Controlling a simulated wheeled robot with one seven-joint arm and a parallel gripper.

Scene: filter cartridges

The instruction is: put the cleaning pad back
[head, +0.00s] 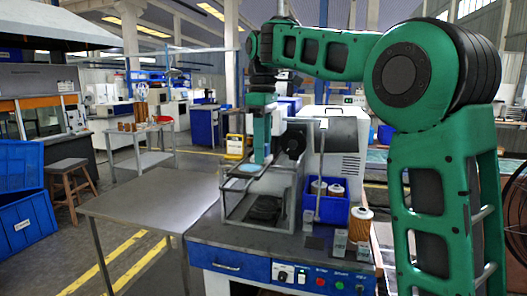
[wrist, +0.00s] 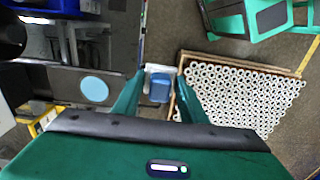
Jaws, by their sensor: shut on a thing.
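My gripper (head: 262,158) hangs above the metal frame stand on the workbench in the head view. In the wrist view, my gripper (wrist: 158,92) has its two green fingers on either side of a small blue block with a whitish part, which I take as the cleaning pad (wrist: 158,91). It is held between the fingertips; in the head view I cannot make it out clearly. A flat light blue disc (wrist: 94,88) lies on a dark grey surface left of the fingers. A light blue patch (head: 249,169) also shows beside my gripper in the head view.
A blue bin (head: 325,207) with white cartridges and a tan pleated filter (head: 359,224) stand right of the metal frame (head: 232,213). A bare metal table (head: 150,205) is at left.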

